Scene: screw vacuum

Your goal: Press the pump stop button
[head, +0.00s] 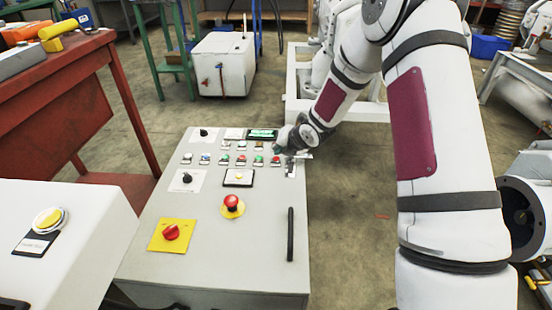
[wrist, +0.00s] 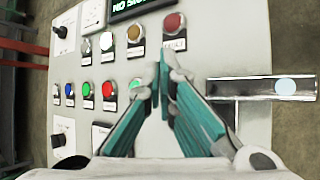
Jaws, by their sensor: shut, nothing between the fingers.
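A grey control panel (head: 200,260) carries two rows of small coloured buttons near its far end. The far row includes an amber button (wrist: 134,33) and a red one (wrist: 172,22). The labels are too small to read, so I cannot tell which is pump stop. My gripper (wrist: 161,72) is shut and empty over the panel's right part, right of the near row's last green button.
A lit display (head: 262,134) sits beyond the buttons. A red mushroom button (head: 232,201), a red rotary switch (head: 171,232) and a black handle (head: 290,234) are nearer. A second box (head: 70,215) stands left. A metal latch (wrist: 240,88) lies right of my fingers.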

